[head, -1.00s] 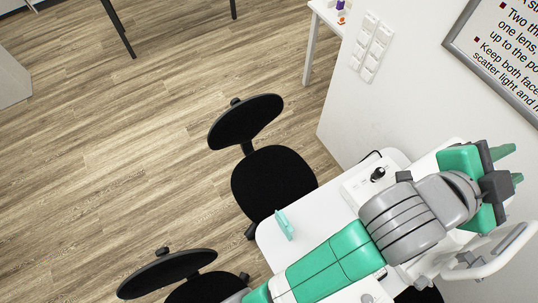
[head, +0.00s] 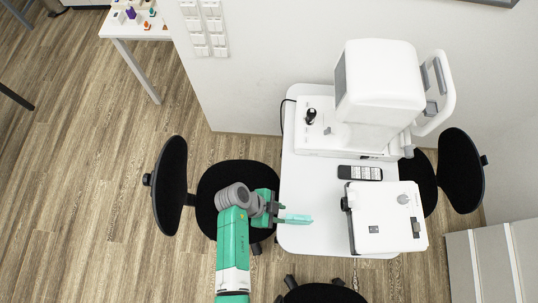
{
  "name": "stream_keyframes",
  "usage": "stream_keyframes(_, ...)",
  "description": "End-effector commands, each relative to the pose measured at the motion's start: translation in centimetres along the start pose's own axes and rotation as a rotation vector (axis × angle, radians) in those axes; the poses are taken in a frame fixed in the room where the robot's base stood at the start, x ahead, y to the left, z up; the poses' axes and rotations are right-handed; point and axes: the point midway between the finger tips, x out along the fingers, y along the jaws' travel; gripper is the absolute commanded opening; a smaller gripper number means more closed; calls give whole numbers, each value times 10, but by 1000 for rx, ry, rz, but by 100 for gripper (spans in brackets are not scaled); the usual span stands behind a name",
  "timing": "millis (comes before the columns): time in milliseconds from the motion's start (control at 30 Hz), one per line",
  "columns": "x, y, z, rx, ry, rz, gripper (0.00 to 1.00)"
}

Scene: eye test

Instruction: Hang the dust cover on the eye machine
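The white eye machine (head: 383,88) stands at the back of the white table, with a joystick on its base and a face rest on its right. A small pale teal piece (head: 297,219) is at the table's left front edge. It may be the folded dust cover, but I cannot tell for sure. My gripper (head: 277,212) is just left of this piece, at the table edge, pointing right towards it. Its fingertips are too small and overlapped to tell whether they grip it or only meet it. I see nothing draped over the machine.
A white boxy device (head: 385,232) and a black remote (head: 360,173) are on the table (head: 310,178). Black chairs stand left (head: 172,185) and right (head: 460,185), and another at the front. A wall is behind. The table's left strip is mostly bare.

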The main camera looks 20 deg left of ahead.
Motion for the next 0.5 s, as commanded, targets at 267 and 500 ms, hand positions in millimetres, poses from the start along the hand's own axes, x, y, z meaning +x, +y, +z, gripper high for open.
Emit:
stream_keyframes(267,37,0,3,2,-1,0,31)
stream_keyframes(500,79,-2,4,2,-3,-2,31)
